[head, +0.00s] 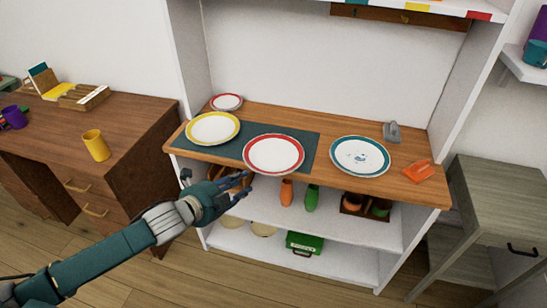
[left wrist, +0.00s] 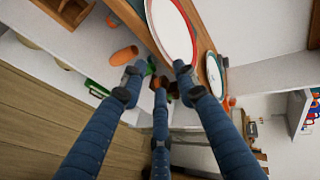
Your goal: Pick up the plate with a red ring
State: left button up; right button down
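The large white plate with a red ring (head: 273,154) lies flat on the wooden shelf top, partly on a dark green mat (head: 307,140). It also shows at the top of the left wrist view (left wrist: 176,32). A smaller plate with a red rim (head: 227,102) sits farther back on the left. My left gripper (head: 243,182) is just in front of and below the large plate's near left edge. In the left wrist view its fingers (left wrist: 160,80) are spread, with nothing seen between them. Whether a finger touches the plate is unclear. My right gripper is out of view.
A yellow-ringed plate (head: 213,128) stands close left of the large red-ringed one, and a teal-ringed plate (head: 359,156) to its right. An orange object (head: 418,171) and a grey one (head: 391,132) lie farther right. Lower shelves hold bottles and a green box (head: 305,243).

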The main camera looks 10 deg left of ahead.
aim_at(263, 168)
pick_arm(q)
jog(key=x, duration=0.6)
jog(key=p+x, duration=0.1)
jog(key=x, duration=0.2)
jog(key=shift+w+a+r, duration=0.15)
jog(key=shift+w+r, duration=0.1)
jog(key=shift+r, duration=0.05)
jog(key=shift+c, duration=0.2)
grip_shut()
jog(key=shift+r, duration=0.15)
